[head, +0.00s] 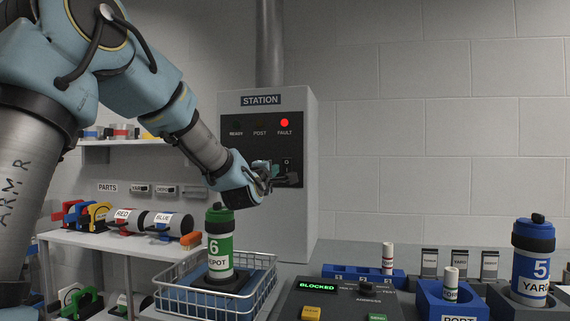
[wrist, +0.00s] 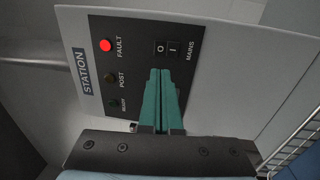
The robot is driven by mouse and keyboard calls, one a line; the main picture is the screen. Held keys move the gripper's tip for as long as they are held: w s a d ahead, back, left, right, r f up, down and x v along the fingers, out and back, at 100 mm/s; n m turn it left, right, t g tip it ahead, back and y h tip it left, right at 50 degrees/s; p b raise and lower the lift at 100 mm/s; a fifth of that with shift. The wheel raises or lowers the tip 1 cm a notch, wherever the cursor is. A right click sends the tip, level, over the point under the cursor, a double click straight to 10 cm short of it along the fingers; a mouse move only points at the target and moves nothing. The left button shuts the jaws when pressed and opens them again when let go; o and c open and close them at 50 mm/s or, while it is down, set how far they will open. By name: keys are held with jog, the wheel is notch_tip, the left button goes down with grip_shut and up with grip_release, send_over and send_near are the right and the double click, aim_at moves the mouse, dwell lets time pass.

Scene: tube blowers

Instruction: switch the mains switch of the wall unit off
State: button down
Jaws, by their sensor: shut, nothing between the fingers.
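The wall unit (head: 308,200) is a tall grey cabinet with a STATION sign and a lit red FAULT lamp (head: 284,123). The lamp also glows in the wrist view (wrist: 105,45). The mains switch (wrist: 167,48) is a small black rocker marked O and I, beside the word MAINS. I cannot tell which side is pressed in. My gripper (head: 276,174) is shut and empty in front of the panel. In the wrist view its green fingertips (wrist: 160,71) lie just below the rocker; contact cannot be told.
A wire basket (head: 175,301) holding a green DEPOT carrier (head: 219,245) stands below my arm. A console (head: 340,300) reads BLOCKED. A blue YARD carrier (head: 533,262) stands at the right. A shelf (head: 110,243) with parts is at the left. The wall right of the unit is bare.

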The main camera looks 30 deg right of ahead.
jog(key=p, duration=0.4)
send_near(287, 161)
jog(key=x, duration=0.5)
jog(key=shift+d, duration=0.1)
jog(key=shift+w+d+p, duration=0.35)
jog(key=shift+w+d, duration=0.1)
jog(key=shift+w, duration=0.05)
jog(key=shift+w+d, duration=0.1)
jog(key=shift+w, duration=0.05)
jog(key=shift+w+d+r+b, duration=0.1)
jog(key=shift+b, duration=0.2)
